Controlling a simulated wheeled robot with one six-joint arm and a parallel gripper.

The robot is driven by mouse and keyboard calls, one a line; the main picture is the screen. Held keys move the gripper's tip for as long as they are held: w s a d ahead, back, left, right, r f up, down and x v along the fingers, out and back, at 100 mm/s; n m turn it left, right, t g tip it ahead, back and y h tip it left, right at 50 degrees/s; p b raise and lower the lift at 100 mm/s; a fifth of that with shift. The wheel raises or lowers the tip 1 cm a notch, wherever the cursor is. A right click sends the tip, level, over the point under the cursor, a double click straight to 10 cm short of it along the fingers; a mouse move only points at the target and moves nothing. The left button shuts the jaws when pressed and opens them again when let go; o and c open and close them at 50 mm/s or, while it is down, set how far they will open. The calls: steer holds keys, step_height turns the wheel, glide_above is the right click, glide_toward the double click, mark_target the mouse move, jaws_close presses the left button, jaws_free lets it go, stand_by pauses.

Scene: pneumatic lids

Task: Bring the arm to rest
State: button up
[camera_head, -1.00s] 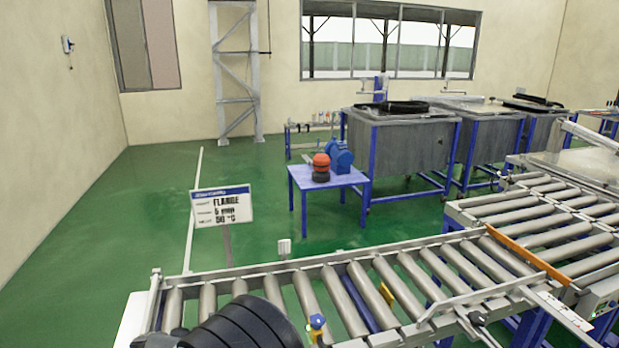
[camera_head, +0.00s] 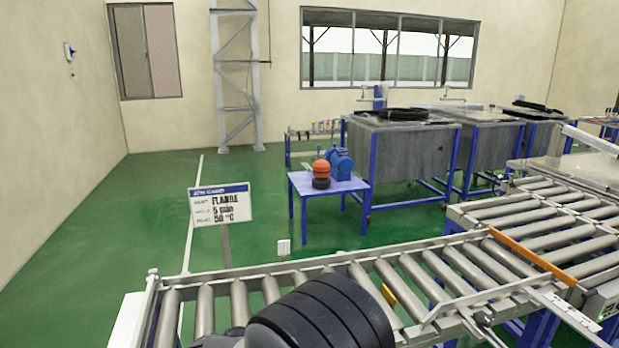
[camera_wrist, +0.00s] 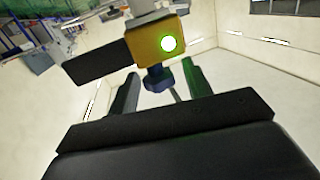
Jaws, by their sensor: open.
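My gripper (camera_wrist: 160,88) shows in the wrist view, with two slim greenish-grey fingers standing apart and nothing clasped between them. A yellow box (camera_wrist: 150,45) with a lit green round light and a blue knob (camera_wrist: 158,78) appears beyond the fingers. The knob lines up with the gap between them, but I cannot tell its distance. A dark flat plate (camera_wrist: 103,62) shows beside the box. In the head view my black ribbed arm (camera_head: 325,312) fills the bottom middle, above the roller conveyor. My gripper is hidden there.
The roller conveyor (camera_head: 205,310) runs across the front and meets another roller line (camera_head: 535,215) at right. A sign on a post (camera_head: 221,206) stands behind it. A blue table (camera_head: 330,186) and grey tanks (camera_head: 400,155) stand further back. Green floor at left is clear.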

steer(key=n+t+y+b, duration=0.1)
steer(key=t, duration=0.1)
steer(key=n+t+y+b, duration=0.1)
steer(key=n+t+y, duration=0.1)
steer(key=shift+f+n+y, duration=0.2)
steer(key=shift+n+y, duration=0.1)
steer(key=n+t+y+b, duration=0.2)
steer(key=y+b, duration=0.1)
steer(key=shift+d+n+t+y, duration=0.1)
steer(key=shift+n+t+y, duration=0.2)
steer(key=shift+n+t, duration=0.1)
steer(key=n+t+y+b, duration=0.1)
steer(key=n+y+b, duration=0.1)
steer(key=y+b, duration=0.1)
steer(key=n+y+b, duration=0.2)
steer(key=y+b, duration=0.1)
steer(key=shift+t, duration=0.4)
steer(key=shift+w+n+y+b, duration=0.1)
steer(key=shift+n+y+b, duration=0.3)
steer(key=shift+y+b, duration=0.2)
steer(key=shift+r+y+b, duration=0.15)
steer(key=shift+y+b, duration=0.15)
